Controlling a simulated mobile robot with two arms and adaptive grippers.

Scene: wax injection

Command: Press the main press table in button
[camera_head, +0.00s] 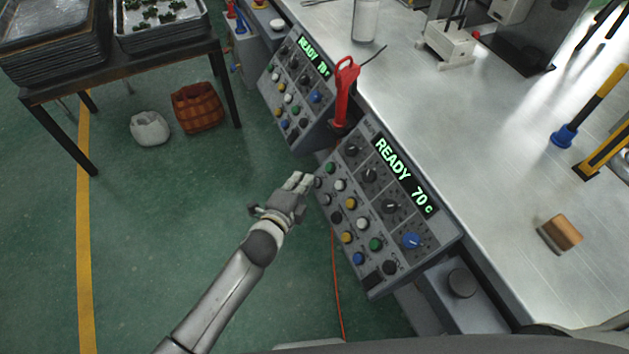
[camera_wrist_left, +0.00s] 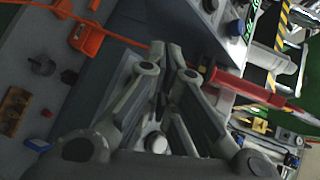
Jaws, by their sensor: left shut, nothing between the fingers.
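The near control panel (camera_head: 372,262) slopes at the front of the metal table, with a green "READY 70" display (camera_head: 403,175), black knobs, and rows of green, white, black, yellow and blue buttons. My left gripper (camera_head: 302,180) is shut and empty, its fingertips at the panel's upper left edge, close to a dark button (camera_head: 318,183) and below a green button (camera_head: 330,168). I cannot tell whether it touches a button. In the left wrist view the shut fingers (camera_wrist_left: 172,60) fill the middle. The button labels are too small to read. My right gripper is not in view.
A second panel (camera_head: 292,100) with its own display stands farther back. A red-handled tool (camera_head: 345,90) stands upright between the panels. A wooden block (camera_head: 560,234) lies on the metal table (camera_head: 480,180). An orange cable (camera_head: 337,290) hangs below the near panel.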

